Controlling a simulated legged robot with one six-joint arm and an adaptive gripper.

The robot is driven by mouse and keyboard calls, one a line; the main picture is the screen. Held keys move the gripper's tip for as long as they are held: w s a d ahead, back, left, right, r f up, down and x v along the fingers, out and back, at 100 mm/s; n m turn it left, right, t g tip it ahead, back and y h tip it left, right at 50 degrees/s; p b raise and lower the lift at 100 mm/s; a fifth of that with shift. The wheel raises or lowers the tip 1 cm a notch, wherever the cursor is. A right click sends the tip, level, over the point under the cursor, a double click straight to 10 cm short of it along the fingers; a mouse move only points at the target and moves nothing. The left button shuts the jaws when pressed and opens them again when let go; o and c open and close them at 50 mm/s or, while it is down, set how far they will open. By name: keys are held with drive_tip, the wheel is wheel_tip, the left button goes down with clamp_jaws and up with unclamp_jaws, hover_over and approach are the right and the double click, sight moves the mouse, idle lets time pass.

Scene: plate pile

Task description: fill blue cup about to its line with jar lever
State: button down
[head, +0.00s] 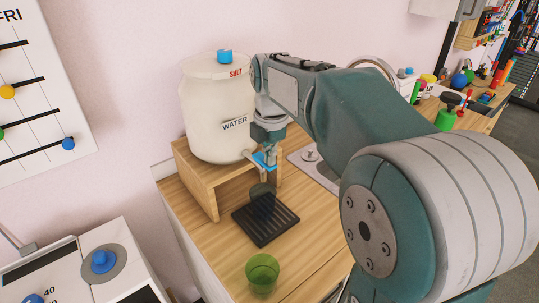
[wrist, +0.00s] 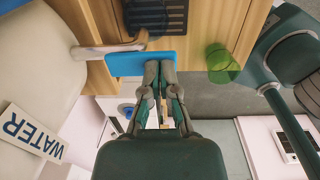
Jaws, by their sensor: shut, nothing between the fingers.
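The white jar (head: 212,118), labelled WATER, stands on a wooden stand (head: 200,180). Its blue lever (head: 264,160) is at the spout; in the wrist view the lever (wrist: 130,64) lies right at my fingertips. My gripper (head: 268,150) is shut and empty, its tips at or against the lever; contact is hard to tell. In the wrist view the fingers (wrist: 161,68) are together. A dark, see-through cup (head: 262,194) stands on the black drip tray (head: 266,226) below the spout. Its colour looks dark rather than clearly blue; its line and water level cannot be made out.
A green cup (head: 262,268) stands on the wooden counter in front of the tray; it also shows in the wrist view (wrist: 222,62). A sink (head: 312,165) lies right of the stand, partly behind my arm. A scale-like device (head: 95,265) is at lower left.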

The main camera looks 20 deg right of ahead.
drive_tip(key=shift+s+d+f+t+y, duration=0.15)
drive_tip(key=shift+s+f+t+y, duration=0.25)
drive_tip(key=shift+t, duration=0.4)
drive_tip(key=shift+f, duration=0.45)
drive_tip(key=shift+r, duration=0.1)
idle(0.8)
drive_tip(key=shift+r, duration=0.7)
drive_tip(key=shift+d+r, duration=0.1)
drive_tip(key=shift+r, duration=0.15)
wheel_tip(320, 180, up, 11)
drive_tip(key=s, duration=0.2)
drive_tip(key=shift+s+d, duration=0.2)
drive_tip(key=shift+d, duration=0.2)
